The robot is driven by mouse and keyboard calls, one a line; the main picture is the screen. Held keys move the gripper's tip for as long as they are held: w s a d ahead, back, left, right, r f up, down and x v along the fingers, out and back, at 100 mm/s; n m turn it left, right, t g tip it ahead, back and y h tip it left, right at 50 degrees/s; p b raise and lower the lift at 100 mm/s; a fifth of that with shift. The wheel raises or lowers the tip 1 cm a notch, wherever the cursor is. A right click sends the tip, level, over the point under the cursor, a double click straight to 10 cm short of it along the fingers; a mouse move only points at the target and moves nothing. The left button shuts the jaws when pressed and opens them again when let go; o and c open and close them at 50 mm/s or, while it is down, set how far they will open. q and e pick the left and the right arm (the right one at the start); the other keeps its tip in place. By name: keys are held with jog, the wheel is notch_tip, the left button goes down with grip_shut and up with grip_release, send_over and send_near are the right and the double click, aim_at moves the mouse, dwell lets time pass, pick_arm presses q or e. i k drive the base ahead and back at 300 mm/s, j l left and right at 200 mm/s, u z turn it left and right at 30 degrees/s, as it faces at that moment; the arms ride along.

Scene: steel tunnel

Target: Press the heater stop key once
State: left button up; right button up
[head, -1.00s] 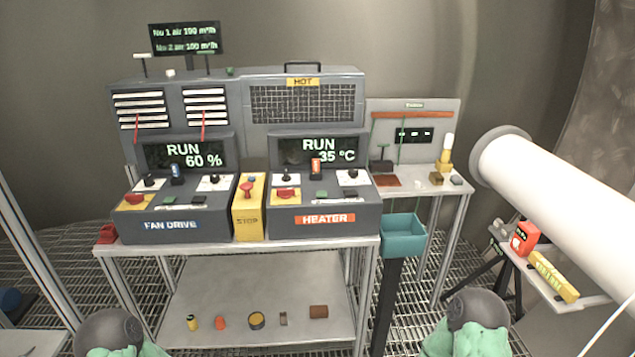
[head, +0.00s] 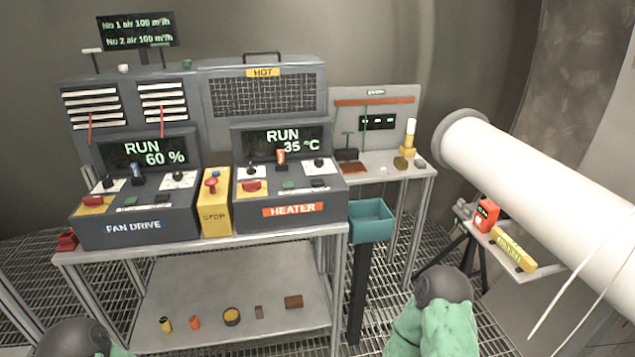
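The heater box (head: 330,212) stands at the right of the bench, with an orange HEATER label (head: 293,209). Its display (head: 290,141) reads RUN 35 °C. On its sloped panel are a green key (head: 288,184) and a dark key (head: 319,182) side by side; their lettering is too small to read, so I cannot tell which is stop. A red switch on a yellow plate (head: 252,187), an orange-capped part (head: 281,157) and a black knob (head: 319,163) are also there. Neither gripper shows; only green-covered parts of my arms appear at the bottom edge.
The yellow STOP box (head: 215,207) with a red button adjoins the heater box's left side. The fan drive box (head: 130,230) reads RUN 60 %. A teal bin (head: 371,222) stands right of the bench. A large white pipe (head: 540,190) spans the right.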

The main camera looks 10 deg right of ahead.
aim_at(315, 181)
jog(key=i, duration=1.4)
jog(key=l+z, duration=0.05)
jog(key=l, duration=0.1)
